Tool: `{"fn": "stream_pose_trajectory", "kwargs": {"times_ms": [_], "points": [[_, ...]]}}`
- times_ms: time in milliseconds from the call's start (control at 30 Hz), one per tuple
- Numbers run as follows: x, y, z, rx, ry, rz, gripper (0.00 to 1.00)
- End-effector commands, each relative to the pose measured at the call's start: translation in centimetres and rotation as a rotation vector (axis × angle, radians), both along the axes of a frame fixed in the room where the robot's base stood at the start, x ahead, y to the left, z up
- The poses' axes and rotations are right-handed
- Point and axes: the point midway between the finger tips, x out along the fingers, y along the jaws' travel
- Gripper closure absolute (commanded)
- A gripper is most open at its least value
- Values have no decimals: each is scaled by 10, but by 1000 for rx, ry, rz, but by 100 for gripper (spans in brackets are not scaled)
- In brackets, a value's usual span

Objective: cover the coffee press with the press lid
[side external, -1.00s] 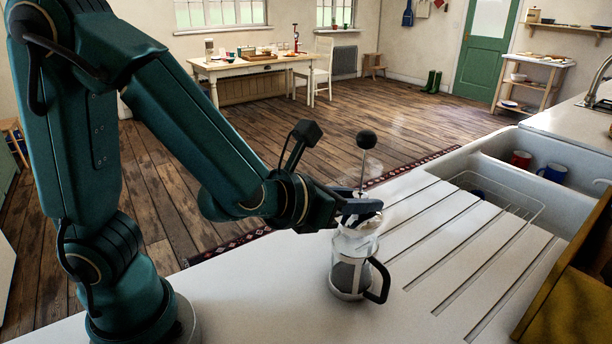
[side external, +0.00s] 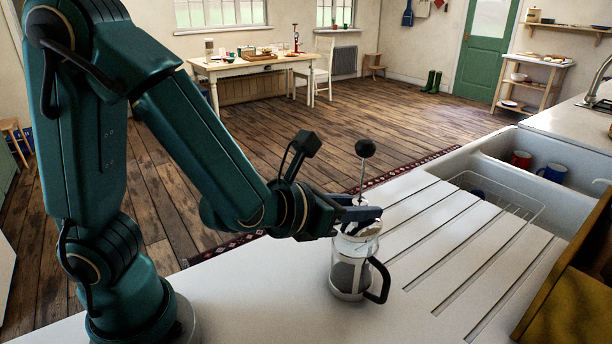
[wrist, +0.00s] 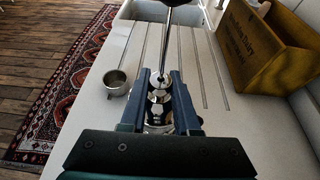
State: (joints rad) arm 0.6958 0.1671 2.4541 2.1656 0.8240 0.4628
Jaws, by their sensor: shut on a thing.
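The coffee press (side external: 350,270) is a glass jug with a black handle and dark contents, upright on the white drainboard. The press lid (side external: 361,201) has a thin metal rod topped by a black knob (side external: 365,148). My gripper (side external: 362,214) is shut on the lid and holds it upright right over the mouth of the press. The fingers hide the rim, so I cannot tell whether the lid is seated. In the wrist view the lid's shiny metal part (wrist: 160,85) is between the two fingers, with the rod rising from it.
A small metal cup (wrist: 116,83) stands left of my gripper in the wrist view. A wooden crate (wrist: 262,45) stands to the right. The sink (side external: 548,150) with mugs and a wire rack lies beyond the grooved drainboard (side external: 455,235).

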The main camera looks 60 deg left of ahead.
Motion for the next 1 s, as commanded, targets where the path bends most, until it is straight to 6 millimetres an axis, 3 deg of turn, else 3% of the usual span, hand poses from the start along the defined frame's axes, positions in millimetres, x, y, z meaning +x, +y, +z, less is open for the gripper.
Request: {"fn": "stream_pose_trajectory", "kwargs": {"times_ms": [1000], "points": [[0, 1, -10, 4, 1, 3, 100]]}}
